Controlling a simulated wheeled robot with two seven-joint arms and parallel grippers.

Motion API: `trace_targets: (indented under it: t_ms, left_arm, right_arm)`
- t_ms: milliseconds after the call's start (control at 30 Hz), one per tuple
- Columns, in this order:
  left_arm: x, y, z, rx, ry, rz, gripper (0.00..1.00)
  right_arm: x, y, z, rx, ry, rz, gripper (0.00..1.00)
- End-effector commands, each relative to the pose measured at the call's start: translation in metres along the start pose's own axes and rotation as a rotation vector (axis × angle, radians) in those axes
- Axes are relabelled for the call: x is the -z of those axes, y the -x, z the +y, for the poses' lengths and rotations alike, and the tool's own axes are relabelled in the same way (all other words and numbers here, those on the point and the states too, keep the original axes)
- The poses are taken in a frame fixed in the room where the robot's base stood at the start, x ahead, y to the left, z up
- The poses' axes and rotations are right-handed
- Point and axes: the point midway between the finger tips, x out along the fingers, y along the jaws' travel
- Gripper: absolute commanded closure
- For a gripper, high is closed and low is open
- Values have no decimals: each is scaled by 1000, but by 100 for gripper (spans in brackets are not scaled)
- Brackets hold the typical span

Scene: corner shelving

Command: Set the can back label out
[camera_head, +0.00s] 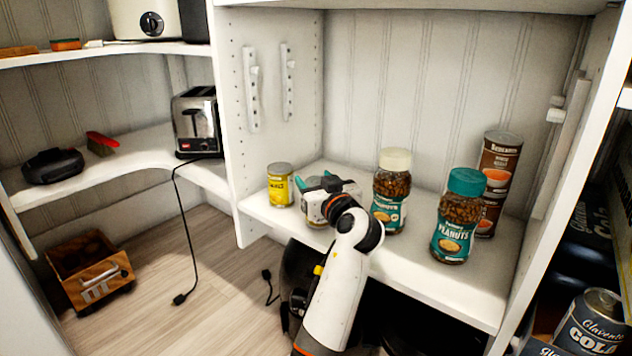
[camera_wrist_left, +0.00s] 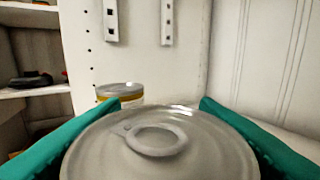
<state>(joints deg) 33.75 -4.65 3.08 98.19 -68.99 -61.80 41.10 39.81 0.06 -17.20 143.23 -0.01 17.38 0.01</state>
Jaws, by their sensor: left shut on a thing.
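My left gripper (camera_head: 318,186) is over the shelf, shut on a can whose grey pull-tab lid (camera_wrist_left: 160,148) fills the bottom of the left wrist view. The green fingers sit on either side of the can. In the head view, the gripper hides most of this can, and I cannot see which way its label faces. Whether its base touches the shelf is unclear. A yellow can (camera_head: 280,186) stands upright just left of the gripper; its top also shows behind the held can in the left wrist view (camera_wrist_left: 120,90). My right gripper is not in view.
The white shelf (camera_head: 425,285) holds a white-lidded peanut jar (camera_head: 391,190) close right of the gripper, a teal-lidded peanut jar (camera_head: 458,218) and stacked brown cans (camera_head: 498,165). A side panel (camera_head: 245,75) stands at left. The shelf's front strip is clear.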

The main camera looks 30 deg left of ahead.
Motion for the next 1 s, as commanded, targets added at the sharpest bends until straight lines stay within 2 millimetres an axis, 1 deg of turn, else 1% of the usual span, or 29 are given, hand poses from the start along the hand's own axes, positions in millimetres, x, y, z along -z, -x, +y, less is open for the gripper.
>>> trace_targets:
  t_ms: [233,567,600,667,700,733,1000]
  left_arm:
    - [-1,0,0,0,1,-2,77]
    - [6,0,0,0,1,-2,77]
    - [5,0,0,0,1,-2,38]
    - [5,0,0,0,1,-2,28]
    - [5,0,0,0,1,-2,22]
    - [5,0,0,0,1,-2,19]
    - [6,0,0,0,-1,1,19]
  right_arm:
    - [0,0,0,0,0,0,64]
    - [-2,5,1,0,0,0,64]
    - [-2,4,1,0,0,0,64]
    - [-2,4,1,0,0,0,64]
    - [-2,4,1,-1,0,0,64]
    - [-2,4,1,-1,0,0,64]
    - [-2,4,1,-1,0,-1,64]
